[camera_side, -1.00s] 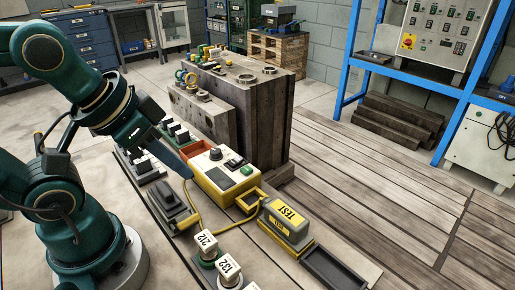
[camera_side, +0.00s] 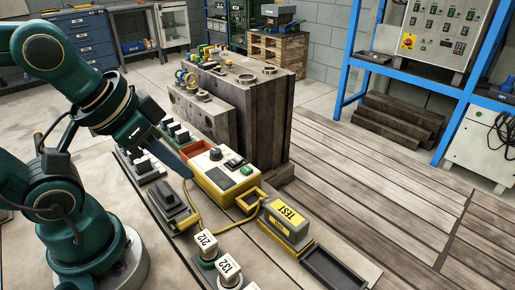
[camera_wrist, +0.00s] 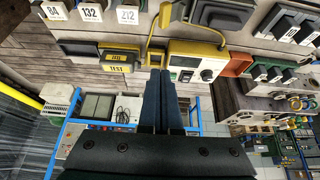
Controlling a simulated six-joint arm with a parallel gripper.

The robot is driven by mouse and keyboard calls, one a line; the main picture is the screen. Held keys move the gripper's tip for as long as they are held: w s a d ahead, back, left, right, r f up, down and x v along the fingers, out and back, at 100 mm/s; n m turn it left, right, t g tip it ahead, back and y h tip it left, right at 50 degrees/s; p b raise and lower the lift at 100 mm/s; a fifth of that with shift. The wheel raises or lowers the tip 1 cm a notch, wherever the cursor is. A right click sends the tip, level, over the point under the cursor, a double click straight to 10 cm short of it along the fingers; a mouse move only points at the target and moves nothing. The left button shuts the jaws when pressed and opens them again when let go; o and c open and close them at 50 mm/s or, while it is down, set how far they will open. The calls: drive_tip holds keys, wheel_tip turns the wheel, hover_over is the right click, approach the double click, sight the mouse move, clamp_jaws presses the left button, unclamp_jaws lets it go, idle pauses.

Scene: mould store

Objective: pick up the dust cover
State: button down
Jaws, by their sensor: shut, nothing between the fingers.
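My gripper (camera_side: 188,174) is shut and empty, angled down over the bench beside the yellow tester box (camera_side: 226,183). Its closed dark fingers fill the lower middle of the wrist view (camera_wrist: 160,78). No part is plainly marked as the dust cover. One dark grey cover-like piece with a raised top (camera_side: 171,205) lies on the bench left of the tester; it appears at the top of the wrist view (camera_wrist: 223,14). A grey block labelled TEST (camera_side: 287,218) sits in a yellow holder right of the tester. I cannot tell which is the cover.
Numbered pieces 212 (camera_side: 205,243) and 132 (camera_side: 229,268) stand at the front of the bench. An empty dark tray (camera_side: 335,268) lies at its right end. A large dark mould block (camera_side: 260,120) stands behind the tester. A yellow cable (camera_side: 195,215) runs across the bench.

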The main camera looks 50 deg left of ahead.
unclamp_jaws()
